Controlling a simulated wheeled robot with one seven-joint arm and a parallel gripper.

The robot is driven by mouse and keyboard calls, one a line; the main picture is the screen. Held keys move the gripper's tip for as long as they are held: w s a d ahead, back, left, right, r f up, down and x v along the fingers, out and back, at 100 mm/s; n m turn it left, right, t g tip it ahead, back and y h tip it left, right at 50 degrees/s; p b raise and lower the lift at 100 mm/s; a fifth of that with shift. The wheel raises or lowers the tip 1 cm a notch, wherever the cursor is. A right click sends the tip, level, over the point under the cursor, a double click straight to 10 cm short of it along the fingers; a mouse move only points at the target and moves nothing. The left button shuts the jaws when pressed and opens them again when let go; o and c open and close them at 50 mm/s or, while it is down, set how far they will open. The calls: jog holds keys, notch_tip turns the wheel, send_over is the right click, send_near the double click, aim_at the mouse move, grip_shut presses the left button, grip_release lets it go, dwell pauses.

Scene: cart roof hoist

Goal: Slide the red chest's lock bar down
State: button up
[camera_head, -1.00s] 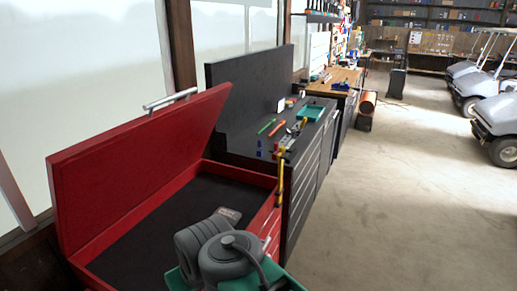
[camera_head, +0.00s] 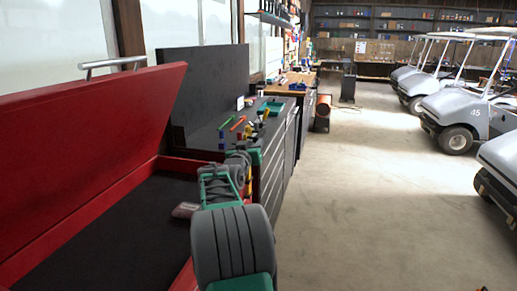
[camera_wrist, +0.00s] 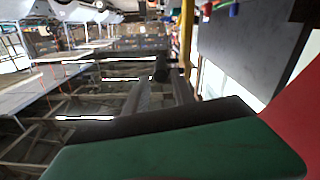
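The red chest (camera_head: 75,125) stands at the left of the head view with its lid raised and leaning back. A silver bar-shaped handle (camera_head: 112,64) sits on the lid's top edge. I cannot make out the lock bar; my arm covers much of the chest's front right side. My gripper (camera_head: 239,160) is at the far end of my green and grey arm, near the chest's far right corner, small and partly hidden. In the wrist view, a green and black part of mine fills the bottom, and part of the red lid (camera_wrist: 297,120) shows at right. The finger opening is unclear.
Beyond stands a black cabinet (camera_head: 272,165) with a green tray (camera_head: 269,104) and several tools on top. Golf carts (camera_head: 465,115) are parked at right. The concrete floor (camera_head: 360,200) between is open.

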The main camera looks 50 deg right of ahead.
aim_at(259, 136)
jog(key=p+x, duration=0.2)
jog(key=x, duration=0.6)
jog(key=shift+a, duration=0.1)
grip_shut()
jog(key=shift+w, duration=0.1)
dwell(1.1)
